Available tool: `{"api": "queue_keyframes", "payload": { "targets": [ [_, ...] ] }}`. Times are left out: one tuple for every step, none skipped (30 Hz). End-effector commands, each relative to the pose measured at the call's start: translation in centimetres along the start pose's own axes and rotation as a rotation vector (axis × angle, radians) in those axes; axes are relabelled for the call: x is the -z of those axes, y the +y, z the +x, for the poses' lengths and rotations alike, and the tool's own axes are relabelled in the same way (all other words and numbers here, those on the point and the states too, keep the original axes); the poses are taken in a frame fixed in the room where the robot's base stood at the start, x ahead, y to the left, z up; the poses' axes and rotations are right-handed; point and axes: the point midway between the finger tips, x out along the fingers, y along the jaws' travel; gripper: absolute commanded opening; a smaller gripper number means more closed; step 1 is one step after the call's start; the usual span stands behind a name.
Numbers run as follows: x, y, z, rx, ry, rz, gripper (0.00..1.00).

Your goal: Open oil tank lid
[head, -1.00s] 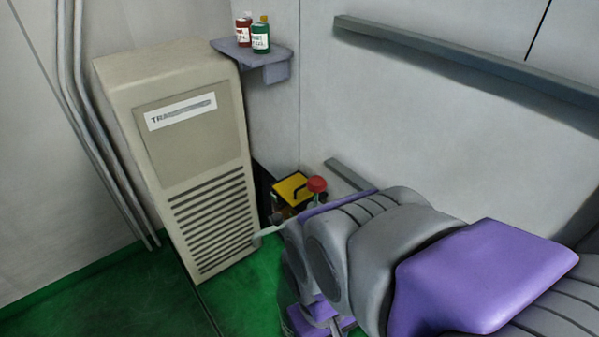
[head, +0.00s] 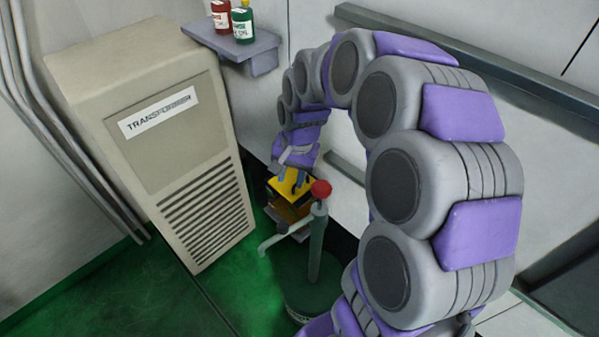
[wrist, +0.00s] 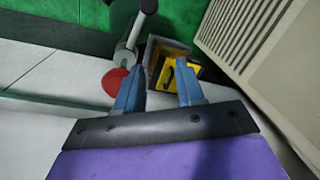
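The oil tank is a small dark box with a yellow lid (head: 279,187) and a dark handle, standing on the floor beside the transformer cabinet. In the wrist view the yellow lid (wrist: 178,78) and its dark handle lie beyond and partly between my fingertips. My gripper (head: 293,178) comes down from above at the lid in the head view and covers part of it. In the wrist view my gripper (wrist: 159,88) has its two blue fingers spread, with nothing held between them. Whether a fingertip touches the lid cannot be told.
A grey hand pump (head: 317,240) with a red knob (head: 320,189) and a spout stands close in front of the tank. The beige transformer cabinet (head: 170,140) is close on the left. A shelf (head: 235,45) with red and green bottles hangs above.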

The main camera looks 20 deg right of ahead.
Motion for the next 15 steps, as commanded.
{"api": "queue_keyframes", "payload": {
  "targets": [
    [2.1,-0.4,0.2,0.009,0.004,0.063,0.38],
    [3.3,-0.5,0.6,0.015,0.01,0.102,0.38],
    [5.0,-0.7,0.9,0.027,0.022,0.155,0.38],
    [6.2,-0.7,1.2,0.033,0.028,0.192,0.38],
    [7.2,-0.6,1.6,0.038,0.034,0.227,0.38],
    [8.7,-0.6,2.0,0.046,0.045,0.273,0.38],
    [9.7,-0.5,2.3,0.051,0.051,0.307,0.38],
    [10.5,-0.3,2.7,0.054,0.055,0.338,0.38],
    [11.5,-0.1,3.1,0.058,0.062,0.373,0.38],
    [12.2,0.0,3.3,0.06,0.068,0.397,0.38],
    [12.8,0.2,3.6,0.063,0.072,0.418,0.38],
    [13.5,0.4,3.9,0.065,0.078,0.442,0.38],
    [13.9,0.5,4.1,0.067,0.082,0.457,0.38],
    [14.3,0.6,4.2,0.07,0.086,0.471,0.38],
    [14.7,0.7,4.3,0.072,0.09,0.483,0.38]
  ]
}}
